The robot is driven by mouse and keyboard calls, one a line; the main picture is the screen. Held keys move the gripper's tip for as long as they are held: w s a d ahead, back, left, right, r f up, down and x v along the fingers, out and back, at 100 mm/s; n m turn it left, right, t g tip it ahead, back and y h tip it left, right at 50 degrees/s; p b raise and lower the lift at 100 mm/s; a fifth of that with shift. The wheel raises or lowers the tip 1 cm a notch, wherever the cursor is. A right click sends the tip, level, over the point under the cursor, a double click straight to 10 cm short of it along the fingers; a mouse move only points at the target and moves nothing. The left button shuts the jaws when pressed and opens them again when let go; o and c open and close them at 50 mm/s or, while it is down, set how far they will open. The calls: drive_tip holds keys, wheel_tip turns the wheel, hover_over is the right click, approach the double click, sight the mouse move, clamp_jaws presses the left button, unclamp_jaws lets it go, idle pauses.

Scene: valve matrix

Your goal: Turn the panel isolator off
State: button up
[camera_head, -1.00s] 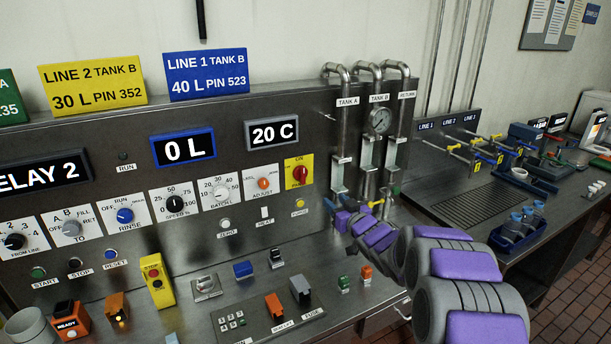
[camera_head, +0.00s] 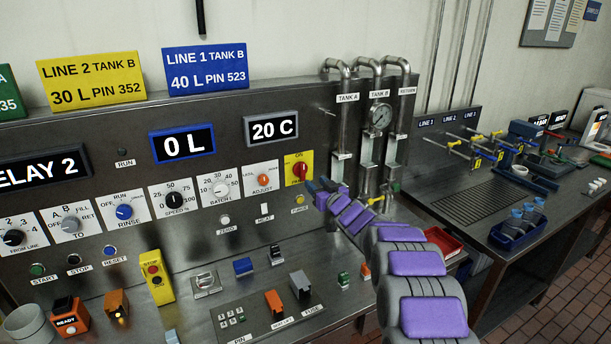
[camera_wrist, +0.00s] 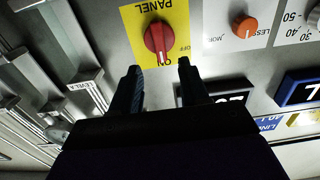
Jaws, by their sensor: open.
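The panel isolator is a red rotary knob (camera_head: 299,171) on a yellow plate at the right end of the panel's control row. In the wrist view the red knob (camera_wrist: 157,40) appears upside down, its grip lined up toward the ON label, with OFF to its lower right. My gripper (camera_head: 318,187) is just right of and below the knob in the head view. In the wrist view my gripper (camera_wrist: 158,66) is open and empty, its two dark fingers pointing at the plate. The knob lies beyond the fingertips, about centred between them. I cannot tell the remaining depth gap.
An orange ADJUST knob (camera_head: 264,180) is just left of the isolator. Vertical steel pipes (camera_head: 367,150) and a gauge (camera_head: 380,116) stand to the right. A red tray (camera_head: 441,243) sits beyond my arm.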

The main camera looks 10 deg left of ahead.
sight(304, 171)
drive_tip(key=shift+x, duration=2.4)
drive_tip(key=shift+w+a, duration=0.15)
drive_tip(key=shift+w, duration=0.1)
drive_tip(key=shift+p+x, duration=0.95)
drive_tip(key=shift+x, duration=0.6)
drive_tip(key=shift+c, duration=0.3)
clamp_jaws()
